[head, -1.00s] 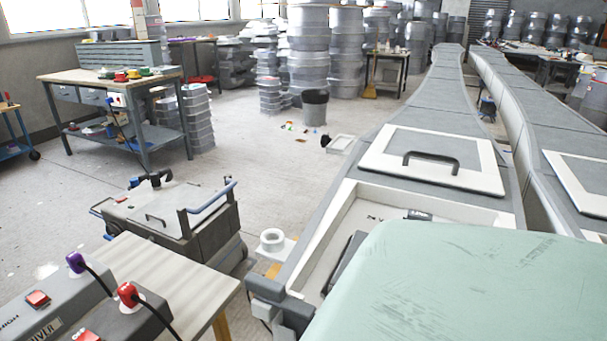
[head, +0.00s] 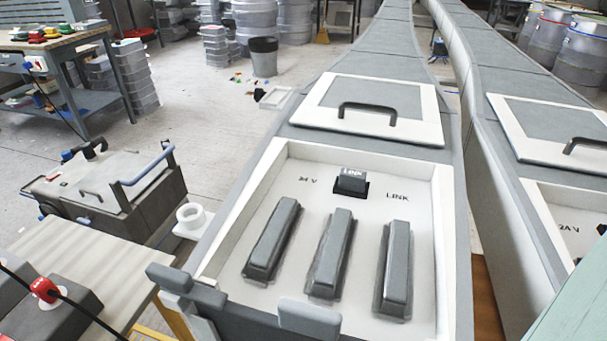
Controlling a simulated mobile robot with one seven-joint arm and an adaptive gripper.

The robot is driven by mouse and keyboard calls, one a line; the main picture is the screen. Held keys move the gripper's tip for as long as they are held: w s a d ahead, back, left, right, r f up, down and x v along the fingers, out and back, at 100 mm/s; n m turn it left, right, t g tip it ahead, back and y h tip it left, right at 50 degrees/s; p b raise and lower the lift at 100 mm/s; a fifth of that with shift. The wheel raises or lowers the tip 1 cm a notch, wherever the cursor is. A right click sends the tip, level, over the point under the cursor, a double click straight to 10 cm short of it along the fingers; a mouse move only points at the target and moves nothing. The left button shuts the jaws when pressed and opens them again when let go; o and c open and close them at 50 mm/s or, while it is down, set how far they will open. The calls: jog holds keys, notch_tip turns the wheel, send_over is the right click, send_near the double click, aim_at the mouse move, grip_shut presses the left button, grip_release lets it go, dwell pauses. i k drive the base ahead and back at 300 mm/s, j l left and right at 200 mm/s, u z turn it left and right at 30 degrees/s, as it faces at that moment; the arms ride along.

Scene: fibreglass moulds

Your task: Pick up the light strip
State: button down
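I cannot pick out a light strip for certain. An open white-lined bay (head: 225,222) in the grey mould-like body shows in the head view. Three grey elongated blocks (head: 330,255) lie side by side in it, apart from each other; I cannot tell whether any is the light strip. Behind them stands a small black block marked LINK (head: 351,182), near the printed labels "24 V" and "LINK". My gripper is not in view.
A white-framed lid with a black handle (head: 370,110) lies beyond the bay. A similar body with its own lid (head: 560,135) stands to the right. A low grey cart (head: 110,195) and a table (head: 85,275) stand left. Open floor (head: 200,130) lies behind the cart.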

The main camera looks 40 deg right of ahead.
aim_at(263, 262)
jog(key=z, duration=0.7)
jog(key=k+l+z, duration=0.35)
jog(key=z, duration=0.2)
jog(key=l+z, duration=0.1)
jog(key=z, duration=0.4)
jog(key=k+l+z, duration=0.1)
jog(key=z, duration=0.35)
